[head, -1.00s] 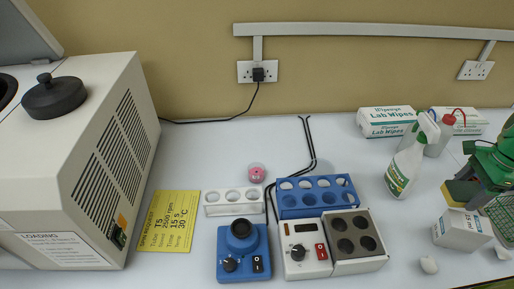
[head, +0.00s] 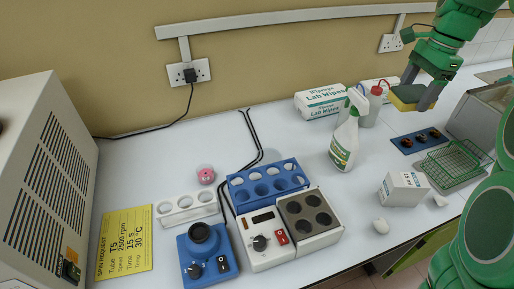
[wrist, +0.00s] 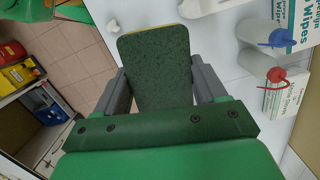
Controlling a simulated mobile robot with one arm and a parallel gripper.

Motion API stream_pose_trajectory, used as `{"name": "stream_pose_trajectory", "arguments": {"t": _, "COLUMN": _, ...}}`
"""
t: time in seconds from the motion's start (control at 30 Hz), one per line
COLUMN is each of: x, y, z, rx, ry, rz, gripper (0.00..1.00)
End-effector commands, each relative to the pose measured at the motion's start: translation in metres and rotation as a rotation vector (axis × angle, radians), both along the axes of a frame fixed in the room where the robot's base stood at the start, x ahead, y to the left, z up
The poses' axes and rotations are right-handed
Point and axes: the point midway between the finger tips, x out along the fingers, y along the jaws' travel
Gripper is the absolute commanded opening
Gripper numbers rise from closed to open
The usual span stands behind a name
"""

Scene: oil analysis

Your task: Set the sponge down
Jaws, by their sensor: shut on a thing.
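The sponge (head: 407,97) is yellow with a dark green scouring face. My gripper (head: 418,94) is shut on it at the right of the head view and holds it above the bench. In the wrist view the sponge (wrist: 157,62) shows its green face between the two grey fingers of my gripper (wrist: 165,88). The white bench top (head: 290,140) lies below. How high the sponge is above it is hard to tell.
A spray bottle (head: 345,140), wash bottles (head: 374,103) and a Lab Wipes box (head: 320,101) stand to the left of my gripper. A hotplate block (head: 310,216) is further left.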

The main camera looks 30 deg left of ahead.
Motion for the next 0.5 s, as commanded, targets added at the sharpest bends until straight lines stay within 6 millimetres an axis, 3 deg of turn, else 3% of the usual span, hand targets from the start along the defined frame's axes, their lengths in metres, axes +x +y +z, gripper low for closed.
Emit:
{"name": "stream_pose_trajectory", "arguments": {"t": 0.27, "x": -0.001, "y": 0.075, "z": 0.0, "rx": -0.006, "ry": -0.003, "rz": 0.021, "gripper": 0.43}}
{"name": "stream_pose_trajectory", "arguments": {"t": 0.5, "x": -0.012, "y": 0.157, "z": 0.001, "rx": -0.009, "ry": -0.007, "rz": 0.039, "gripper": 0.43}}
